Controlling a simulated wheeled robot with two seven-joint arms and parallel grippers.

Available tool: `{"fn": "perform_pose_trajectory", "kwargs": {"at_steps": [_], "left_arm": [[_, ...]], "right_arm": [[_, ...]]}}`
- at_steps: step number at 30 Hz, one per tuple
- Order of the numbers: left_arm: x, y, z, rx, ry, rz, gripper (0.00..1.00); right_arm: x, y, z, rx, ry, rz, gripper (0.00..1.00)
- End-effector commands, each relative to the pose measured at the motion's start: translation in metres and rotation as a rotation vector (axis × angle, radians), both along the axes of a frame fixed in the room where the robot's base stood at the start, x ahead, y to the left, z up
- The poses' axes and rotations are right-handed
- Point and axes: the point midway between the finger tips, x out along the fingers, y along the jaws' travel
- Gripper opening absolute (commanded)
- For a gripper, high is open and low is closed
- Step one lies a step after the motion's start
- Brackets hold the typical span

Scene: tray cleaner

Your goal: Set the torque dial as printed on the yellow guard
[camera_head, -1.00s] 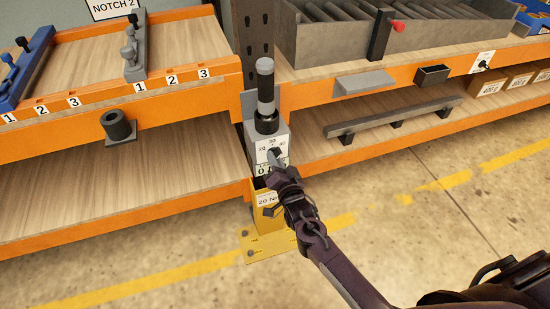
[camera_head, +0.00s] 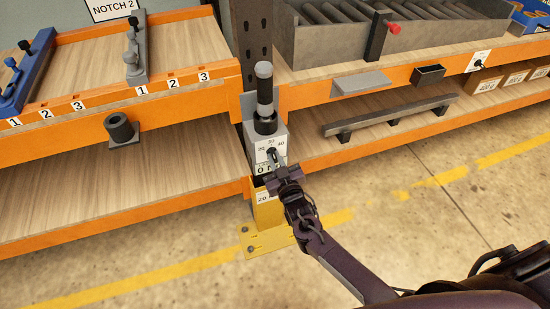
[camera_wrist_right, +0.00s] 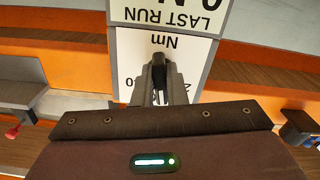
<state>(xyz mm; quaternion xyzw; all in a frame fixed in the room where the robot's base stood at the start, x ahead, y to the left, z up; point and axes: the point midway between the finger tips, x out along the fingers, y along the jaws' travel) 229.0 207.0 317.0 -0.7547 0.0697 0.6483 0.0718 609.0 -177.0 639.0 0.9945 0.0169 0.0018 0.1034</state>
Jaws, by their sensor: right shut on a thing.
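The torque dial is a small dark knob (camera_wrist_right: 158,72) on the white face of a grey box (camera_head: 264,132) fixed to the rack's upright. In the head view its scale reads 20, 30, 40 from left to right; its pointing direction cannot be made out. The yellow guard (camera_head: 268,212) stands below, with a white label (camera_head: 262,197) reading 20; my arm covers the rest. My right gripper (camera_head: 273,160) is shut on the dial from the front. In the right wrist view its fingers (camera_wrist_right: 158,88) sit on both sides of the knob. My left gripper is out of view.
A black-and-grey handle (camera_head: 264,88) rises from the box top. Orange-edged shelves (camera_head: 60,134) flank the upright, with a dark cup holder (camera_head: 119,127) at left and a grey ledge (camera_head: 361,83) at right. The floor in front is open.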

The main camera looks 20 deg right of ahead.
Motion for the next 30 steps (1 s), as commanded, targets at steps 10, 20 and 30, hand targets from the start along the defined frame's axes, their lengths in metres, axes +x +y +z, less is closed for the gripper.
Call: {"fn": "perform_pose_trajectory", "kwargs": {"at_steps": [10, 20, 30], "left_arm": [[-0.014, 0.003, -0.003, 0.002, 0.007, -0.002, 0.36], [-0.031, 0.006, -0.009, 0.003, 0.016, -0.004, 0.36], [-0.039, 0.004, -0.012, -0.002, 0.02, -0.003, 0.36]], "right_arm": [[0.0, -0.002, 0.001, -0.33, -0.01, 0.002, 0.0], [0.0, -0.003, 0.002, -0.616, -0.02, 0.001, 0.0], [0.0, -0.003, 0.002, -0.8, -0.026, 0.002, 0.0]]}}
